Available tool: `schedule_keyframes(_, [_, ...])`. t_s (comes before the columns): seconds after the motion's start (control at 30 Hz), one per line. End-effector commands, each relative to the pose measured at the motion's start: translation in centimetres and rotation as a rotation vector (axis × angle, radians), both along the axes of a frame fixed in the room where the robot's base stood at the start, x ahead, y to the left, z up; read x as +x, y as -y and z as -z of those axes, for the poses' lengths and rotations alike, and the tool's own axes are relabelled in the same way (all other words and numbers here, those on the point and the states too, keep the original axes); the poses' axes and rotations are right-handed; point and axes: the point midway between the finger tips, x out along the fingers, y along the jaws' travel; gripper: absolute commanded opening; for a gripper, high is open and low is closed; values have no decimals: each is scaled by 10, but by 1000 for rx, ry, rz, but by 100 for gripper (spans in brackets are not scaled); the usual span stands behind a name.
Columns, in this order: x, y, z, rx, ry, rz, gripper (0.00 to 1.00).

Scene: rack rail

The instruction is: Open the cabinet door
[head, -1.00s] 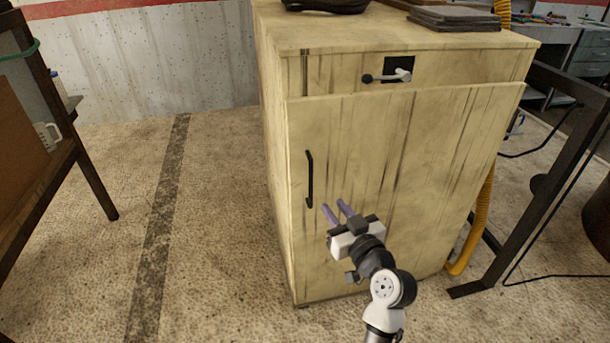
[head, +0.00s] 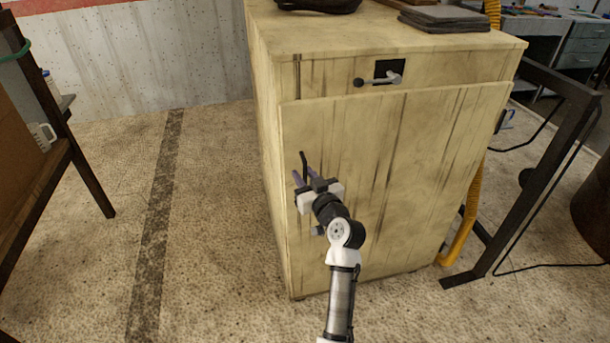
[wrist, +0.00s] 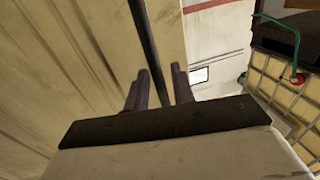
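The cabinet door (head: 390,170) is a pale, streaked wooden panel lying against the cabinet front, and looks shut. Its black vertical bar handle (head: 304,161) is near the left edge. My gripper (head: 303,177) is at the handle, its two purple-grey fingers apart, with the lower part of the bar hidden by the gripper. In the wrist view the dark handle (wrist: 143,30) runs down into the gap between the fingertips (wrist: 161,80), nearer the left finger. I cannot tell whether a finger touches it.
Dark items (head: 445,18) lie on the cabinet top (head: 350,30). A dark metal frame (head: 530,170) and yellow hose (head: 465,225) stand at right. A dark-legged table (head: 85,165) is at left. Floor between is clear.

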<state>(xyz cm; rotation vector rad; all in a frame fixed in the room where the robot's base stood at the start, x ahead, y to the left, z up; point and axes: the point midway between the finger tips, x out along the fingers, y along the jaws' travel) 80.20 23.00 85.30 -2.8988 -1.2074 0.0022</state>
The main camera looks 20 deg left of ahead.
Motion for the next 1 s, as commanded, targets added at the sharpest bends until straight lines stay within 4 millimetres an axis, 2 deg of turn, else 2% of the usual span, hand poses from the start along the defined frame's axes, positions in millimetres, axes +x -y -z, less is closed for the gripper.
schedule_keyframes(0.13, [0, 0, 0, 0, 0, 0, 23])
schedule_keyframes(0.3, [0, 0, 0, 0, 0, 0, 1])
schedule_keyframes(0.33, [0, 0, 0, 0, 0, 0, 0])
schedule_keyframes(0.73, [-4, 4, 1, 1, 1, -7, 0])
schedule_keyframes(0.87, [-17, 15, 3, 0, 1, -33, 0])
schedule_keyframes(1.0, [-40, 35, 5, -1, 2, -85, 0])
